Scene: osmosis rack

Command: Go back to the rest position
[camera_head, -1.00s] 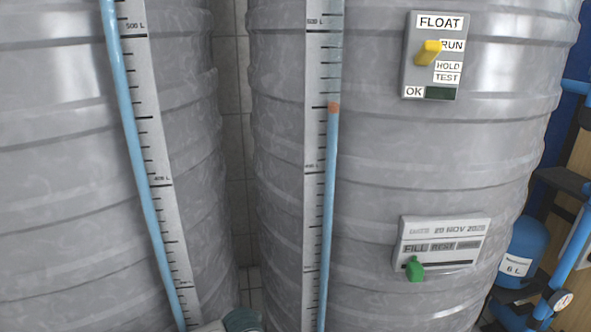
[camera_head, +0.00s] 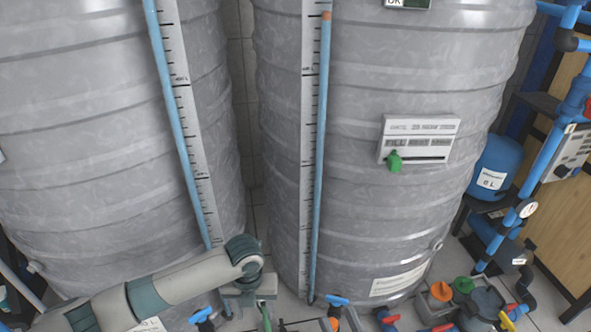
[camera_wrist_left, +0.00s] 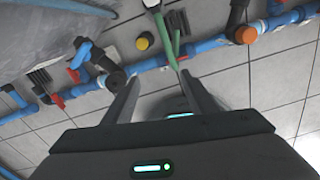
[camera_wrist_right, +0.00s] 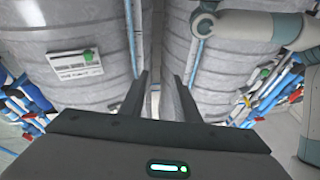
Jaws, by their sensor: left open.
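My left arm comes in from the left in the head view, low in front of the tanks. My left gripper (camera_head: 248,300) points down toward the floor pipework. In the left wrist view its fingers (camera_wrist_left: 160,77) stand apart; a thin green rod shows beyond and between the tips, and I see nothing held. My right gripper is outside the head view. In the right wrist view its fingers (camera_wrist_right: 159,76) are apart and empty, facing the gap between the tanks.
Two grey ribbed tanks (camera_head: 85,110) (camera_head: 420,60) with level scales fill the head view. The right tank carries a panel with a green knob (camera_head: 394,161). Blue pipes, valves (camera_head: 440,291) and a blue vessel (camera_head: 497,163) crowd the lower right. Tiled floor (camera_wrist_left: 225,85) lies below.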

